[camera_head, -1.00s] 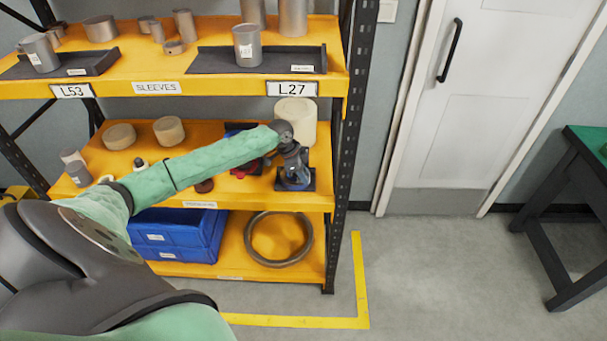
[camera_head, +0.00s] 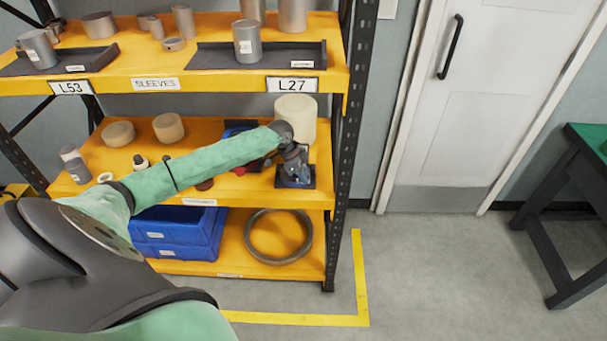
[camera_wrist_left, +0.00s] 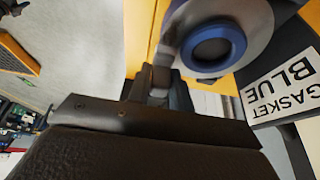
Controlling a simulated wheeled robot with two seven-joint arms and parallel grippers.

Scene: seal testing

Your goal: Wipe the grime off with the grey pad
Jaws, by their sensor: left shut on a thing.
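My left gripper (camera_head: 294,170) reaches over a small dark tray (camera_head: 309,183) at the right end of the middle shelf. In the left wrist view, the left gripper (camera_wrist_left: 160,88) is shut on a small light grey piece (camera_wrist_left: 160,76), apparently the grey pad, mostly hidden by the fingers. Just beyond the fingertips is a metal part with a blue ring (camera_wrist_left: 215,45); I cannot tell whether the pad touches it. A white label (camera_wrist_left: 283,88) reading "GASKET BLUE" is beside it. I can make out no grime. My right gripper is out of view.
A cream cylinder (camera_head: 296,117) stands close behind the gripper. Tan discs (camera_head: 168,128) stand further left on that shelf. The upper shelf (camera_head: 150,72) overhangs, and a black post (camera_head: 345,150) bounds the right. Blue bins (camera_head: 170,238) sit below.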

